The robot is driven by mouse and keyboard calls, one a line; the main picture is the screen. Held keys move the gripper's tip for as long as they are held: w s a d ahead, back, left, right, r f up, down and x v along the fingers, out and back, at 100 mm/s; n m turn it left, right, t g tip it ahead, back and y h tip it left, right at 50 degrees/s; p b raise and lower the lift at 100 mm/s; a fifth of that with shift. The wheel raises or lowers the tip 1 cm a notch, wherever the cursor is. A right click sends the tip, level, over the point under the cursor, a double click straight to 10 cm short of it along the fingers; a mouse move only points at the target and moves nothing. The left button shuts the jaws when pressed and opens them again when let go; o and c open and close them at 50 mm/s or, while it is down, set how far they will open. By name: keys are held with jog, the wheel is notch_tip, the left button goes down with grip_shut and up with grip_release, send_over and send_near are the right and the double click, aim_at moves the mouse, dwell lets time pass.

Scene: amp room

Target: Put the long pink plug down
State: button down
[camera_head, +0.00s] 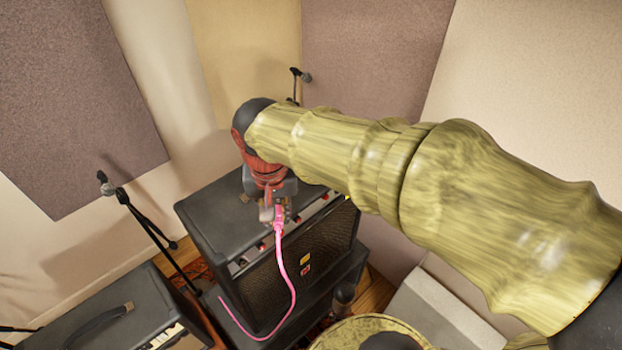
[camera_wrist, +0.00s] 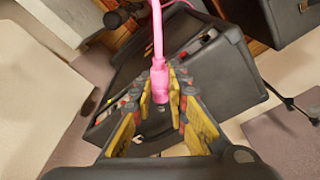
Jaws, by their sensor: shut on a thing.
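The long pink plug (camera_head: 278,219) with its pink cable (camera_head: 287,285) is held in my gripper (camera_head: 272,207), close to the front top edge of a black amplifier (camera_head: 215,215). The cable hangs down in front of the amplifier's grille and curves to the left. In the wrist view the pink plug (camera_wrist: 159,82) sits between the yellow-padded fingers of my gripper (camera_wrist: 165,100), and its cable runs up out of the picture. The amplifier's top (camera_wrist: 200,75) shows behind the fingers. I cannot tell whether the plug touches the amplifier.
A microphone stand (camera_head: 150,235) stands left of the amplifier. Another amplifier with a handle (camera_head: 105,318) is at the lower left. A second microphone (camera_head: 302,75) is behind my arm. A pale box (camera_head: 435,308) stands at the lower right. Bare amplifier top lies left of my gripper.

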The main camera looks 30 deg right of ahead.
jog(key=shift+s+d+m, duration=0.2)
jog(key=shift+d+m, duration=0.05)
jog(key=shift+m, duration=0.05)
jog(key=shift+s+a+m, duration=0.15)
jog(key=shift+s+m, duration=0.15)
jog(key=shift+s, duration=0.15)
jog(key=w+f+p, duration=0.1)
jog(key=w+f, duration=0.2)
jog(key=w, duration=0.1)
jog(key=w+d+f+p, duration=0.1)
jog(key=w+f, duration=0.2)
jog(key=w, duration=0.2)
jog(key=w+d+f+p, duration=0.1)
jog(key=w+f, duration=0.2)
jog(key=w, duration=0.1)
jog(key=shift+w, duration=0.2)
jog(key=shift+w+d+f+p, duration=0.15)
jog(key=shift+f+p, duration=0.1)
jog(key=shift+f, duration=0.15)
jog(key=shift+w+a+f+p, duration=0.1)
jog(key=shift+w+f+p, duration=0.1)
jog(key=shift+f, duration=0.2)
notch_tip(320, 180, down, 2)
jog(key=shift+f, duration=0.25)
